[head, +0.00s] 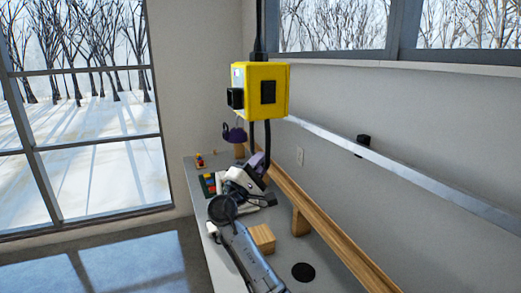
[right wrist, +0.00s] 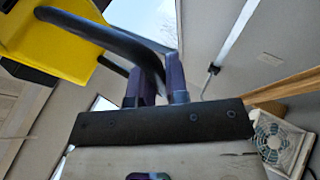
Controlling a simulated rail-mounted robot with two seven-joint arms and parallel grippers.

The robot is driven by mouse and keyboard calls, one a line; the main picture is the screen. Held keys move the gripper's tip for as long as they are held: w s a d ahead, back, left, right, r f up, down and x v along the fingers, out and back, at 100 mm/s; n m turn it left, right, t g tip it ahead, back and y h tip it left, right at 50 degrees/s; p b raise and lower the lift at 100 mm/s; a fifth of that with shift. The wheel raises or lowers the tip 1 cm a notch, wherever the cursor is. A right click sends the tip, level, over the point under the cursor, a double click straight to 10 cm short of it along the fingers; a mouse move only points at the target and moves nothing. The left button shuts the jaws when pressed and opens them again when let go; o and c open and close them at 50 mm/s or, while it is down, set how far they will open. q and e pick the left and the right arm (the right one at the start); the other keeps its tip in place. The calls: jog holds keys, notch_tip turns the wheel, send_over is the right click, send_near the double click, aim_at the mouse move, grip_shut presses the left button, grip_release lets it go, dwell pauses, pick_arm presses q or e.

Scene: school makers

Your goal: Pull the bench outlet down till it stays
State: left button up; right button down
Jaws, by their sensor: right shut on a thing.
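The bench outlet (head: 260,90) is a yellow box with black sockets, hanging on a black cord over the bench. A black loop handle (head: 267,140) hangs below it. My right gripper (head: 259,163) is at the bottom of this handle, with its arm reaching up from below. In the right wrist view, the purple-grey fingers (right wrist: 158,85) are shut on the black handle bar (right wrist: 105,38), and part of the yellow box (right wrist: 45,35) shows at upper left. The exact contact is partly hidden by the fingers. My left gripper is not in view.
The grey bench (head: 228,272) holds a wooden block (head: 262,238), a black disc (head: 303,271) and small coloured blocks (head: 208,184). A purple object (head: 234,134) is behind the handle. A metal rail (head: 400,168) runs along the wall. A white fan (right wrist: 280,143) shows in the wrist view.

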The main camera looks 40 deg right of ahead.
notch_tip(320, 180, down, 13)
jog(key=b, duration=0.6)
jog(key=shift+f, duration=0.1)
jog(key=c, duration=1.2)
grip_release()
jog(key=shift+o, duration=0.3)
jog(key=v, duration=1.3)
jog(key=shift+a+b, duration=0.3)
jog(key=shift+a, duration=0.1)
jog(key=shift+f, duration=0.1)
